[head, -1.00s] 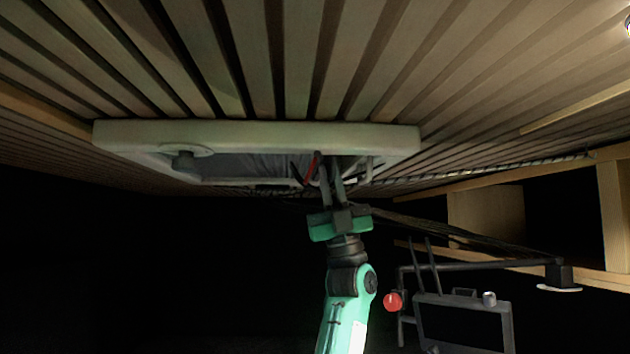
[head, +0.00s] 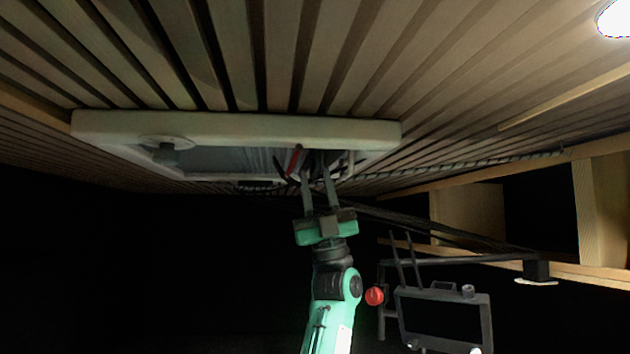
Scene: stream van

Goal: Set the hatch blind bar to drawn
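The pale-framed roof hatch (head: 240,128) is set in the slatted ceiling, with a grey panel (head: 225,160) inside its frame. My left gripper (head: 316,168) reaches up from below to the right part of the hatch opening. Its two fingers stand apart, with a gap between them. A small red piece (head: 294,160) shows just left of the fingertips. The blind bar cannot be clearly made out; the fingers and the frame's shadow cover that area, and I cannot tell whether the fingers touch it. My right gripper is out of view.
A round knob (head: 166,155) hangs at the hatch's left. At lower right a dark screen unit (head: 445,318) hangs near a bracket arm (head: 460,262) and a red ball (head: 374,296). Wooden shelving (head: 467,213) stands at right. The lower left is dark.

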